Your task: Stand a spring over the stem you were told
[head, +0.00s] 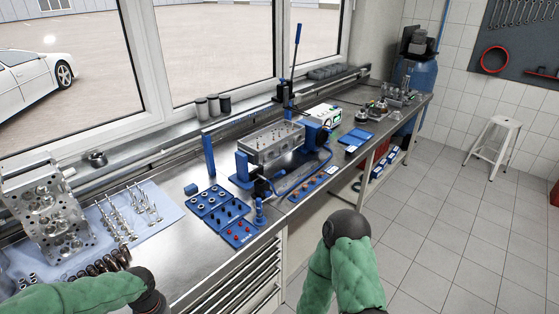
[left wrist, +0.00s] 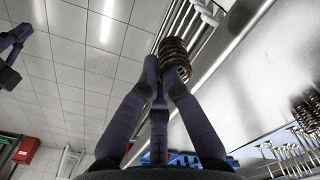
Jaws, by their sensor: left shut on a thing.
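My left gripper (left wrist: 160,88) is shut on a coiled brown spring (left wrist: 175,58) at its fingertips in the left wrist view. In the head view my left arm ends in a dark wrist at the lower left, and the gripper and held spring cannot be made out. A grey cylinder head (head: 272,143) sits in a blue stand on the bench; small stems on its top are too small to tell apart. Several more springs (head: 108,262) lie on the blue cloth (head: 160,202). My right gripper is not clear; a dark part at the left wrist view's left edge may be it.
Several valves (head: 117,222) lie on the cloth beside another cylinder head (head: 47,210). Blue trays of small parts (head: 218,212) stand on the bench before the stand. A blue post (head: 208,155) and a long-handled lever (head: 296,52) rise at the back. Bare steel lies between cloth and trays.

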